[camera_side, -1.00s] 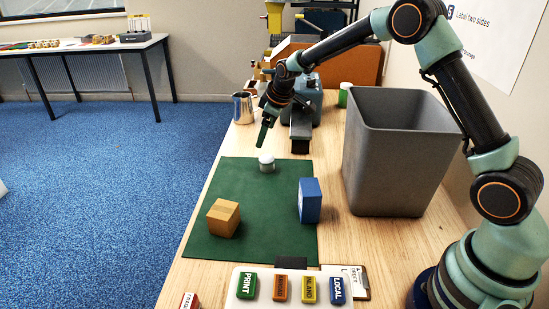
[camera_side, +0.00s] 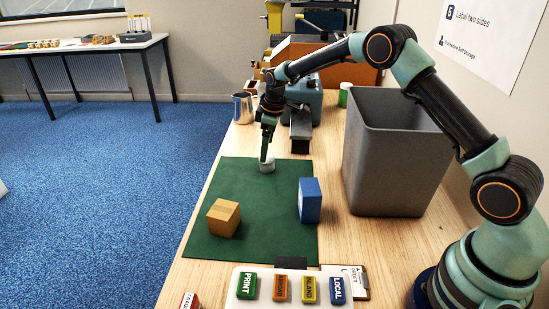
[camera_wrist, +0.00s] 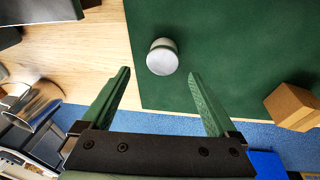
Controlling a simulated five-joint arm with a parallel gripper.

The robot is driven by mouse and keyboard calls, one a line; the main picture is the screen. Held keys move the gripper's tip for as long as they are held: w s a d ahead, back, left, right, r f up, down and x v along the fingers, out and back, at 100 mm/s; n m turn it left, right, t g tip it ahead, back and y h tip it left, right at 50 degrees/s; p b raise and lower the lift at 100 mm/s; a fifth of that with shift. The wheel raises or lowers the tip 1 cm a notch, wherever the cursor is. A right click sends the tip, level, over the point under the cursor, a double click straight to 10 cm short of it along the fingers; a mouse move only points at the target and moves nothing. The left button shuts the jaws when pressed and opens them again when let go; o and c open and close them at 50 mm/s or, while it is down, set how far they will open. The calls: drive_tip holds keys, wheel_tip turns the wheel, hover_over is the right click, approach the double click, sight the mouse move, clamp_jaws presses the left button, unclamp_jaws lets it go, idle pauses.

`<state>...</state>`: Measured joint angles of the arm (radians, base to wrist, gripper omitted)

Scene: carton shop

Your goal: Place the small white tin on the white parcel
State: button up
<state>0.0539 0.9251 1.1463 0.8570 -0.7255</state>
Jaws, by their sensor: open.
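The small white tin (camera_side: 267,166) stands upright near the far edge of the green mat. In the wrist view its pale round lid (camera_wrist: 162,60) shows just beyond and between my fingertips. My gripper (camera_side: 266,150) is open and points down close over the tin in the side view; in the wrist view its two green fingers (camera_wrist: 157,72) are spread wide with nothing between them. I see no clearly white parcel; the boxes on the mat are a brown one (camera_side: 223,218) and a blue one (camera_side: 309,201).
The green mat (camera_side: 265,237) has clear room in its middle. A tall grey bin (camera_side: 395,160) stands to the right. A metal jug (camera_side: 243,108) and a grey-blue machine (camera_side: 303,97) stand beyond the mat. Labelled blocks lie on a white board (camera_side: 262,293) at the near edge.

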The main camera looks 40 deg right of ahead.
drive_tip(key=x, duration=0.4)
drive_tip(key=shift+s+f, duration=0.1)
drive_tip(key=shift+f, duration=0.35)
clamp_jaws()
drive_tip(key=shift+r, duration=0.1)
drive_tip(key=w+v, duration=0.2)
drive_tip(key=v, duration=0.8)
drive_tip(key=w+r+v, duration=0.1)
drive_tip(key=w+v, duration=0.1)
drive_tip(key=v, duration=0.8)
drive_tip(key=s+a+r+m, duration=0.1)
drive_tip(key=s+r+m, duration=0.1)
drive_tip(key=s+r, duration=0.45)
drive_tip(key=s+a+m, duration=0.2)
drive_tip(key=s, duration=1.1)
drive_tip(key=s+f+m, duration=0.3)
drive_tip(key=s+f, duration=0.2)
drive_tip(key=f, duration=0.5)
drive_tip(key=shift+s+f+m, duration=0.3)
drive_tip(key=shift+s+f, duration=0.1)
drive_tip(key=shift+d, duration=0.1)
